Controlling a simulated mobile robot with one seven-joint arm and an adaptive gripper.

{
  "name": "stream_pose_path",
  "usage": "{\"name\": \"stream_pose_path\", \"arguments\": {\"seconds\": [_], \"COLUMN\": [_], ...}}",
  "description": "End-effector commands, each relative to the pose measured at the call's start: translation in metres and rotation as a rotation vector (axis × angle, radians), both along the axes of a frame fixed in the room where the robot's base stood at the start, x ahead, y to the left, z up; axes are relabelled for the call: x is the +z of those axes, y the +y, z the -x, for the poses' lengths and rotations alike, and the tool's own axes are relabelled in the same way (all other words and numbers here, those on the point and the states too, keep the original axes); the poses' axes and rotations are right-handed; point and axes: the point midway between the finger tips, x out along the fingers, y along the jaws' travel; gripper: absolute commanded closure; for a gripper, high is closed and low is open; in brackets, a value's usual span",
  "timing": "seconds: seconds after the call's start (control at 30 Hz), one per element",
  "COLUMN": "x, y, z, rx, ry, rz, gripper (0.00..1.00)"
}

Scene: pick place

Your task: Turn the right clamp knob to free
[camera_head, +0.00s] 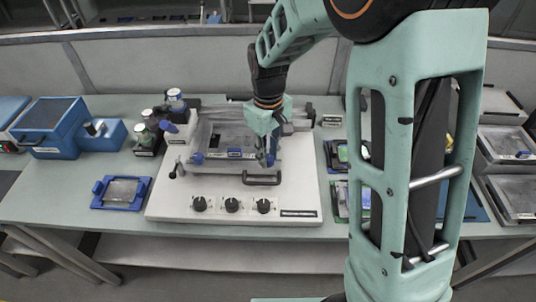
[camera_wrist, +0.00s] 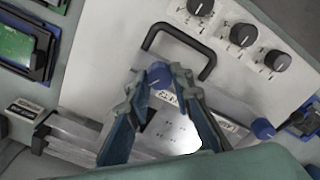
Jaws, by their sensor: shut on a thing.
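The right clamp knob (camera_wrist: 158,76) is a small blue round knob at the front edge of the clear-framed fixture on the white panel. In the wrist view it sits between the two fingertips of my gripper (camera_wrist: 159,71), which is shut on it. In the head view my gripper (camera_head: 266,158) reaches down over the fixture's front right corner and mostly hides this knob. The left clamp knob (camera_head: 198,158), also blue, is at the fixture's front left; it also shows in the wrist view (camera_wrist: 262,128). I cannot read the knob's turn angle.
A black handle (camera_head: 261,179) stands on the panel just in front of the gripper. Black dials (camera_head: 232,205) line the panel's front. Bottles (camera_head: 175,97) and a blue device (camera_head: 62,125) are to the left, with a blue-framed tray (camera_head: 121,192). Green boards (camera_wrist: 22,45) lie to the right.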

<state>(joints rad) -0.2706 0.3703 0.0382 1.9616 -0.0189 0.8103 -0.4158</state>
Motion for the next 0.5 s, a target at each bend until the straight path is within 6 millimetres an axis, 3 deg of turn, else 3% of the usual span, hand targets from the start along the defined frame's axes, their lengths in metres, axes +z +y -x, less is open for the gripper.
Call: {"name": "stream_pose_path", "arguments": {"seconds": [0.5], "x": [0.0003], "y": [-0.0005], "z": [-0.0009], "rx": [-0.49], "ry": [-0.002], "rz": [0.0], "gripper": [1.0]}}
